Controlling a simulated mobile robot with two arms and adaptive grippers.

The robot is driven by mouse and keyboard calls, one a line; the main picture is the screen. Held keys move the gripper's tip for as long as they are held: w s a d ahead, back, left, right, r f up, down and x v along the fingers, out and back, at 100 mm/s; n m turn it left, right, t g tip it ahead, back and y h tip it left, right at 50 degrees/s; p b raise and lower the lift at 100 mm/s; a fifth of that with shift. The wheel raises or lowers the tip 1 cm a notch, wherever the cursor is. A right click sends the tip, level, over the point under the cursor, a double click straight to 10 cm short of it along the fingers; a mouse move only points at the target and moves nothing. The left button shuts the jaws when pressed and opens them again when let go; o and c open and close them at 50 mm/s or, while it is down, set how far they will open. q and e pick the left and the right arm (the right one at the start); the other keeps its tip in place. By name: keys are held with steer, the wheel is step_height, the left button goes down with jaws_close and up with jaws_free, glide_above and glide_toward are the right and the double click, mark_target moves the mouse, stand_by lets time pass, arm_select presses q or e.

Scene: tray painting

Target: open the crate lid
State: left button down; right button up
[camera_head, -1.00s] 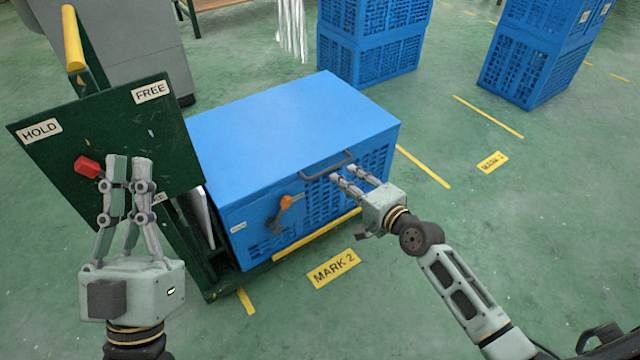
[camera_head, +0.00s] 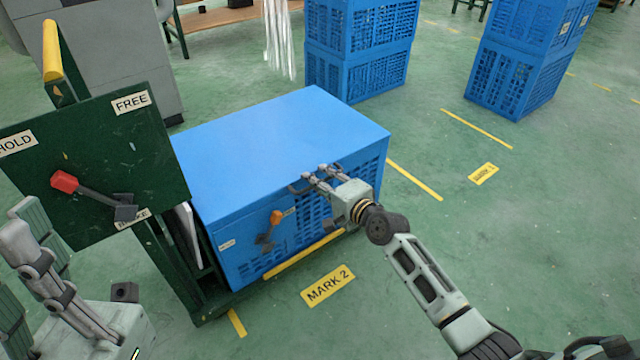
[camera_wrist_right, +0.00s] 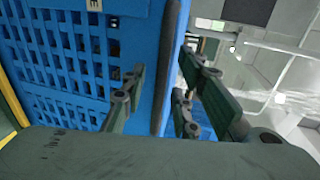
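The blue crate (camera_head: 225,250) stands on a dark green base. Its flat blue lid (camera_head: 280,130) lies closed on top. A dark handle (camera_head: 297,190) sticks out at the lid's front edge; it also shows as an upright bar in the right wrist view (camera_wrist_right: 171,70). My right gripper (camera_head: 314,174) is at the handle, its fingers apart with the bar between them. An orange-and-black latch (camera_head: 268,232) is on the crate's front. My left gripper (camera_head: 20,260) is at the lower left, partly cut off, clear of the crate; its opening is unclear.
A green panel (camera_head: 100,140) with HOLD and FREE labels and a red-knobbed lever (camera_head: 64,182) stands left of the crate. Blue crate stacks (camera_head: 360,70) (camera_head: 525,60) stand behind.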

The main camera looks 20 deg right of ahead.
steer(key=shift+c, duration=0.3)
jaws_close()
stand_by(0.4)
